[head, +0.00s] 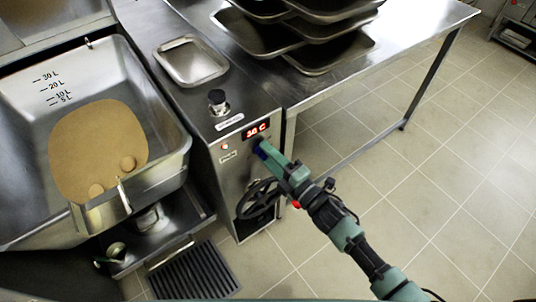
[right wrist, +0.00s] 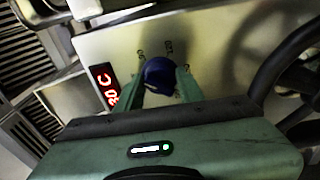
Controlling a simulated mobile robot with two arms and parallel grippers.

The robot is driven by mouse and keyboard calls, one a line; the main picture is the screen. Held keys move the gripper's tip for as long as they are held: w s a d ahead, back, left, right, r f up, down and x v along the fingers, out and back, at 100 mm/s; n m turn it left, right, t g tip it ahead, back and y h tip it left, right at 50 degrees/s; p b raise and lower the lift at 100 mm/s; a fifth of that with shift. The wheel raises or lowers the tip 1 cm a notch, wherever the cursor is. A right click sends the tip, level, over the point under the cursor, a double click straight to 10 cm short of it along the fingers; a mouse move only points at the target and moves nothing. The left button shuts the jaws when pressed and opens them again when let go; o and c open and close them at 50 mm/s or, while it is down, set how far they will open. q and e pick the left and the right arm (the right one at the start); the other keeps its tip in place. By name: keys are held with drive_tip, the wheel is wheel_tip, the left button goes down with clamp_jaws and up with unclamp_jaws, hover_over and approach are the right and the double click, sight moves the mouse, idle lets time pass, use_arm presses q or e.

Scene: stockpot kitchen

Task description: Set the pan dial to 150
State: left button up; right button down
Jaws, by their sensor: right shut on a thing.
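The pan dial (right wrist: 158,72) is a dark blue round knob on the steel front panel, with small markings around it that are too small to read. My right gripper (right wrist: 160,84) is shut on the dial, one green finger on each side. In the head view the right gripper (head: 260,149) reaches the panel from the lower right and mostly hides the dial. A red lit display (head: 256,130) just above it shows a number in the thirties and a C; it also shows in the right wrist view (right wrist: 104,87). My left gripper is not in view.
A black handwheel (head: 258,199) is just below the dial. The tilting pan (head: 172,150) with brown contents is to the left. A small tray (head: 191,62) and a black knob (head: 217,97) are on top. Stacked trays (head: 325,60) stand on the right table. The floor at right is clear.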

drive_tip(key=m, duration=0.4)
drive_tip(key=shift+f+t, duration=0.1)
drive_tip(key=shift+t, duration=0.3)
drive_tip(key=m, duration=0.4)
drive_tip(key=shift+s+a+h, duration=0.1)
drive_tip(key=shift+h, duration=0.2)
drive_tip(key=m+p, duration=0.1)
drive_tip(key=m, duration=0.3)
drive_tip(key=shift+t+h, duration=0.3)
drive_tip(key=shift+t, duration=0.1)
drive_tip(key=m+h+p, duration=0.1)
drive_tip(key=m, duration=0.4)
drive_tip(key=shift+s+a+t, duration=0.1)
drive_tip(key=shift+t, duration=0.2)
drive_tip(key=m+p, duration=0.1)
drive_tip(key=m, duration=0.3)
drive_tip(key=shift+m+h, duration=0.3)
drive_tip(key=m+p, duration=0.1)
drive_tip(key=m, duration=0.2)
drive_tip(key=shift+m+h, duration=0.3)
drive_tip(key=shift+m, duration=0.1)
drive_tip(key=m, duration=0.5)
drive_tip(key=shift+m+p, duration=0.3)
drive_tip(key=shift+m, duration=0.1)
